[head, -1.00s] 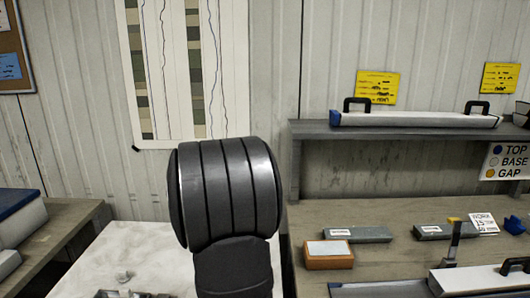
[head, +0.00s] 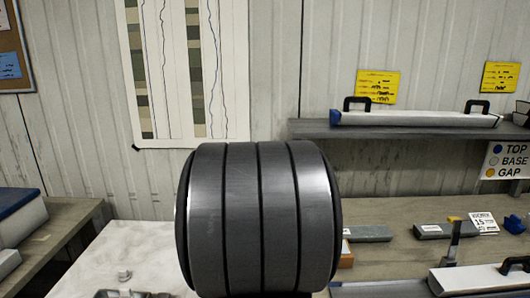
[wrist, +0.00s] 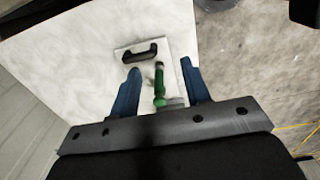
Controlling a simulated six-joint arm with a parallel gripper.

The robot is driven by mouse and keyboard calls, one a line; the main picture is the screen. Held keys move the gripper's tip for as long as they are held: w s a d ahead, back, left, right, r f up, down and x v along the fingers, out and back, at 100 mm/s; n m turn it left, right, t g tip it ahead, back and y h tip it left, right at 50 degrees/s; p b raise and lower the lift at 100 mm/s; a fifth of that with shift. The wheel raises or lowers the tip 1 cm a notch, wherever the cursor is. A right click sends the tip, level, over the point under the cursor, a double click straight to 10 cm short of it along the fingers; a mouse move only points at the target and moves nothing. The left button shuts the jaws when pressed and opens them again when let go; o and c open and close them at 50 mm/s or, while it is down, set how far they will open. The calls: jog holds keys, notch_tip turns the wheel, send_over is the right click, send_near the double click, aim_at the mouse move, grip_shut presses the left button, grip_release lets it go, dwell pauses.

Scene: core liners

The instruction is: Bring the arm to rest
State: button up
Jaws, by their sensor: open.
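My gripper (wrist: 163,97) shows in the wrist view with its two blue fingers spread apart, open. It points down over a white table. Between and beyond the fingers, below them, lie a green cylindrical thing (wrist: 159,82) and a pale flat thing with a black handle (wrist: 140,53). I see nothing clasped between the fingers. In the head view my own dark arm link fills the lower middle and hides part of the bench; the gripper itself is not visible there.
The bench at right holds grey bars (head: 445,231), a white case (head: 480,280) and a blue piece (head: 515,224). A shelf (head: 400,133) above carries a long white case with black handles (head: 415,119). The white table (head: 120,250) at left is mostly clear.

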jog(key=w+d+f+m, duration=0.2)
jog(key=w+f+m, duration=0.1)
jog(key=w+m, duration=1)
jog(key=w+a+f+m, duration=0.1)
jog(key=w+a+m, duration=0.1)
jog(key=a+m, duration=0.2)
jog(key=shift+w+a+f, duration=0.25)
jog(key=shift+w+a, duration=0.15)
jog(key=shift+a, duration=0.6)
jog(key=shift+o, duration=0.5)
